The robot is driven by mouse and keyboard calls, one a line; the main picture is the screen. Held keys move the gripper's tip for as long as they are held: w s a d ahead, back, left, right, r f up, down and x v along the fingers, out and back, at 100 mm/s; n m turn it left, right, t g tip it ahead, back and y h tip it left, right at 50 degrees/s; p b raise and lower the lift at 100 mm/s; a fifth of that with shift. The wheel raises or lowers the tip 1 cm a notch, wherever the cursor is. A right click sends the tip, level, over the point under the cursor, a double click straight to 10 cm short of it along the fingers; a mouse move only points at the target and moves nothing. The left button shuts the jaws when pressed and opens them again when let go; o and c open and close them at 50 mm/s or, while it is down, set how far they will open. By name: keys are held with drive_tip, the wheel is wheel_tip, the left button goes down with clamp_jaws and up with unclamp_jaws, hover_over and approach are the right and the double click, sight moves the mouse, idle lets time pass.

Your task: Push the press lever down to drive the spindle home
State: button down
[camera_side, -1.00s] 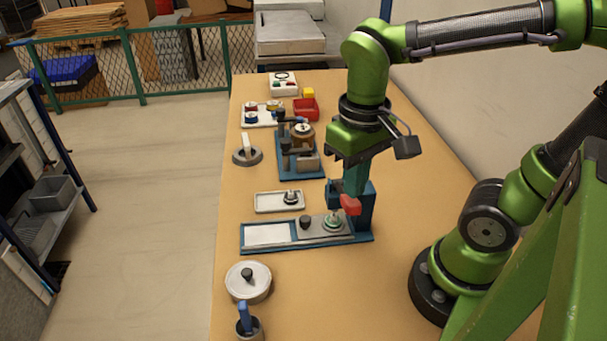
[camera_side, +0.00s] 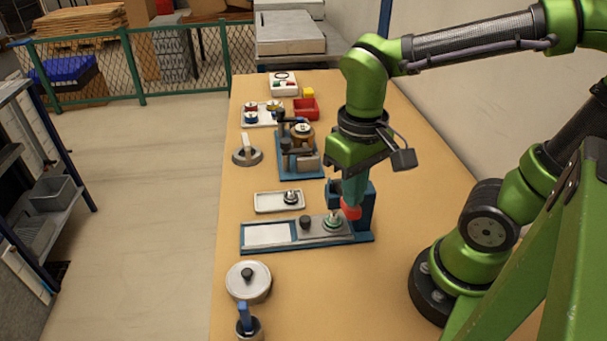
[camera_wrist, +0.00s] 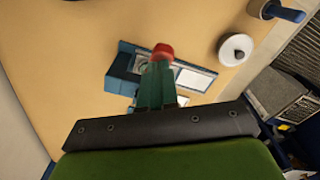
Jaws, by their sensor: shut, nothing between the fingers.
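The press (camera_side: 366,212) is a blue column at the right end of a blue base on the table. Its lever ends in a red handle (camera_side: 350,209), which sticks out to the left above a grey plate (camera_side: 316,232). A small round green and silver part, perhaps the spindle (camera_side: 332,223), stands on that plate below the handle. My gripper (camera_side: 351,199) is shut and empty, pointing down, with its teal fingertips at the top of the red handle. They appear to touch it. In the wrist view the red handle (camera_wrist: 163,51) shows just past my fingertips (camera_wrist: 157,66).
A round lidded pot (camera_side: 248,283) and a blue-handled tool (camera_side: 244,322) stand in front. A second blue fixture (camera_side: 297,165) and a red bin (camera_side: 306,110) are farther back.

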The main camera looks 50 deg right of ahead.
drive_tip(key=shift+f, duration=0.85)
idle(0.4)
drive_tip(key=shift+f, duration=0.4)
